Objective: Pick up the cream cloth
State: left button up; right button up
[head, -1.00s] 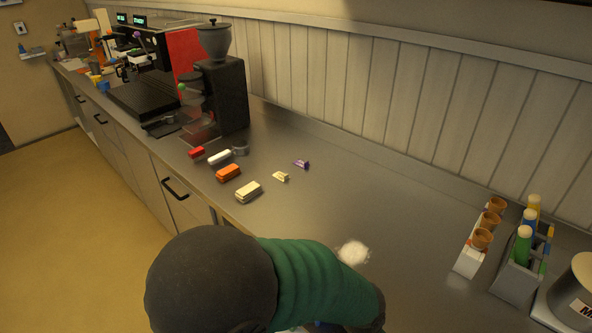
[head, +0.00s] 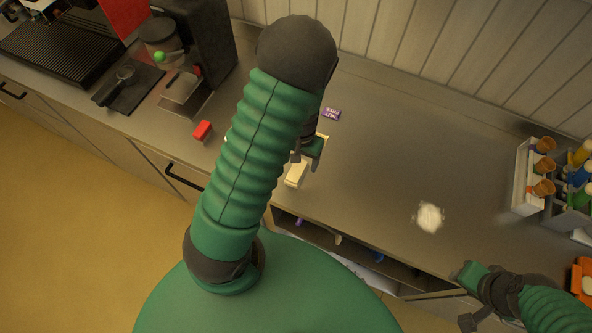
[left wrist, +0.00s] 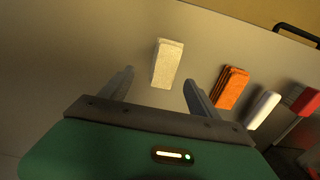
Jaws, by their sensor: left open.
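The cream cloth (head: 297,172), a small folded block, lies on the steel counter near its front edge. In the left wrist view the cream cloth (left wrist: 167,62) lies just beyond and between the fingertips, apart from them. My left gripper (head: 307,152) is just behind the cloth in the head view, partly hidden by my arm. Its fingers are apart and empty in the left wrist view (left wrist: 158,82). My right gripper (head: 468,295) is at the lower right by the counter's front edge, and its jaw state is unclear.
Orange (left wrist: 231,87), white (left wrist: 263,109) and red (left wrist: 301,101) cloths lie in a row beside the cream one. A purple tag (head: 332,114) lies behind. A white powdery patch (head: 429,217) and a cone holder (head: 522,180) are to the right. The counter between is clear.

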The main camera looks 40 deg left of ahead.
aim_at(298, 171)
pick_arm(q)
jog(key=shift+a+f, duration=0.2)
jog(key=shift+f, duration=0.4)
jog(key=shift+a+f, duration=0.15)
jog(key=shift+f, duration=0.45)
jog(key=f, duration=0.1)
jog(key=f+p, duration=0.1)
jog(key=f, duration=0.2)
jog(key=shift+s+d+f, duration=0.1)
jog(key=shift+s+f, duration=0.2)
jog(key=shift+s, duration=0.1)
jog(key=shift+w+f, duration=0.1)
jog(key=shift+f, duration=0.05)
jog(key=shift+a, duration=0.3)
jog(key=c, duration=0.4)
jog(key=shift+c, duration=1.1)
jog(key=shift+d, duration=0.3)
jog(key=c, duration=0.8)
pick_arm(e)
jog(key=shift+w+d+r, duration=0.15)
jog(key=shift+d+r, duration=0.25)
jog(key=shift+r, duration=0.15)
